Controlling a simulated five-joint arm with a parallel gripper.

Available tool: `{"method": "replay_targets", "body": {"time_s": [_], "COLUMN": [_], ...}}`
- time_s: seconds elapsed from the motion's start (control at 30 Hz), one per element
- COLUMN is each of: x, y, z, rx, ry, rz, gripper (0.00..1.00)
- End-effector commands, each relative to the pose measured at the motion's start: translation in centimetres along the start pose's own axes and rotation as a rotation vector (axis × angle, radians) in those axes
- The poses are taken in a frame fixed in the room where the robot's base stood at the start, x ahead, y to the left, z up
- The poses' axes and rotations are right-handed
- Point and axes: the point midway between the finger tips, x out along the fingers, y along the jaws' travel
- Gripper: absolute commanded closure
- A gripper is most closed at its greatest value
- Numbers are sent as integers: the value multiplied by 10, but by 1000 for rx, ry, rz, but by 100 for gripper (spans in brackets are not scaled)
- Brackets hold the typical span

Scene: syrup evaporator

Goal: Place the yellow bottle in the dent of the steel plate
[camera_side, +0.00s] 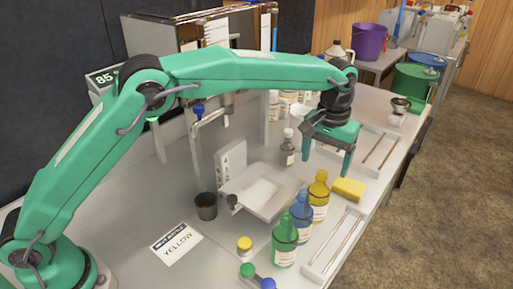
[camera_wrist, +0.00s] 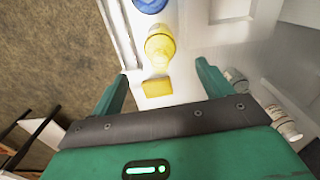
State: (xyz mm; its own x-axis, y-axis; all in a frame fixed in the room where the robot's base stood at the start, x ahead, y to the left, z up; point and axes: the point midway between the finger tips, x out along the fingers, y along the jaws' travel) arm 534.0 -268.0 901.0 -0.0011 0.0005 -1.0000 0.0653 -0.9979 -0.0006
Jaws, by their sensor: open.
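The yellow bottle (camera_side: 319,197) stands upright on the bench, at the far end of a row with a blue bottle (camera_side: 300,219) and a green bottle (camera_side: 285,241). It shows in the wrist view (camera_wrist: 160,46) just beyond the fingertips. The steel plate (camera_side: 245,204) with its shallow dent lies left of the bottles in the side view, and the dent looks empty. My gripper (camera_side: 326,165) is open and empty, above and behind the yellow bottle, with its fingers pointing down. It also shows in the wrist view (camera_wrist: 162,70).
A yellow sponge (camera_side: 349,189) lies right beside the yellow bottle. Trays with rods (camera_side: 333,243) run along the bench's right edge. A grey-capped bottle (camera_side: 288,150), a dark cup (camera_side: 206,206) and a card reading YELLOW (camera_side: 177,243) are left of the bottles.

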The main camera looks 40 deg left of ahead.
Motion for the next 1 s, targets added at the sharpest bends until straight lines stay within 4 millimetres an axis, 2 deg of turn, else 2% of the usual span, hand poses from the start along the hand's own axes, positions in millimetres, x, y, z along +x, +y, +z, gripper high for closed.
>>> {"method": "replay_targets", "body": {"time_s": [0.4, 0.73, 1.0], "x": [25, 33, 63], "y": [0, 0, 0], "z": [0, 1, 2], "rx": [2, 2, 2], "ry": [0, 0, -1], "rz": [0, 0, -1], "gripper": [21, 21, 21]}}
